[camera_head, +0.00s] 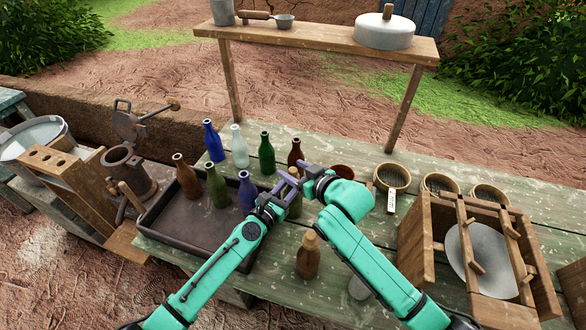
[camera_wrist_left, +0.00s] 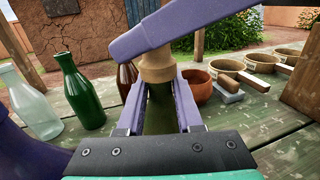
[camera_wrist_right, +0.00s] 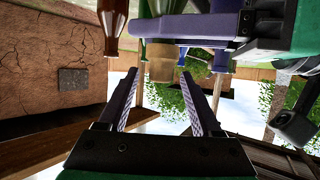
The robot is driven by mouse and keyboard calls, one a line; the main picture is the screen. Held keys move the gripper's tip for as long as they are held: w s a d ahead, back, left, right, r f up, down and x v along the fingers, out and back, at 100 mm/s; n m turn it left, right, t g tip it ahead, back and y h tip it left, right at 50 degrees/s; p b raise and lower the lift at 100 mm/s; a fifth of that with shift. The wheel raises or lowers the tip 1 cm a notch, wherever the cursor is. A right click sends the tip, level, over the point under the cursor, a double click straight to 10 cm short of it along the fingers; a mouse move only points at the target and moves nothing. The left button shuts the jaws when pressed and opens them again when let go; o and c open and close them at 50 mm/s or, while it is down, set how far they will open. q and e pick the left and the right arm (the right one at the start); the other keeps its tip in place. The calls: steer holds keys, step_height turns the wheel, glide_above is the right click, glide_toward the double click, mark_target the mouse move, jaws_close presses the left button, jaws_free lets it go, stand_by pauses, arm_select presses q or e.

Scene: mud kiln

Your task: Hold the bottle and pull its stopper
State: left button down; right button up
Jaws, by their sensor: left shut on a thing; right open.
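A dark olive bottle (camera_wrist_left: 159,108) stands upright between the fingers of my left gripper (camera_wrist_left: 160,95), which is shut on it below the neck. Its tan stopper (camera_wrist_left: 157,66) sits in the top. In the head view the bottle (camera_head: 295,207) is mostly hidden by my grippers. My right gripper (camera_wrist_right: 161,73) is open, and its fingertips are on either side of the stopper (camera_wrist_right: 160,66) in the right wrist view. One right finger crosses just over the stopper in the left wrist view. I cannot tell whether the fingers touch it.
Several bottles stand around, some in a dark tray (camera_head: 187,234) on the left. A brown stoppered bottle (camera_head: 308,260) stands near the front. Sieves (camera_head: 392,177) and a wooden frame (camera_head: 420,235) are on the right. A raised shelf (camera_head: 315,37) spans the back.

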steer(key=shift+w+a+f, duration=0.2)
steer(key=shift+w+a, duration=0.1)
steer(key=shift+w, duration=0.15)
jaws_close()
steer(key=shift+r, duration=0.2)
stand_by(0.4)
steer(key=shift+r, duration=0.95)
steer(key=shift+r, duration=0.1)
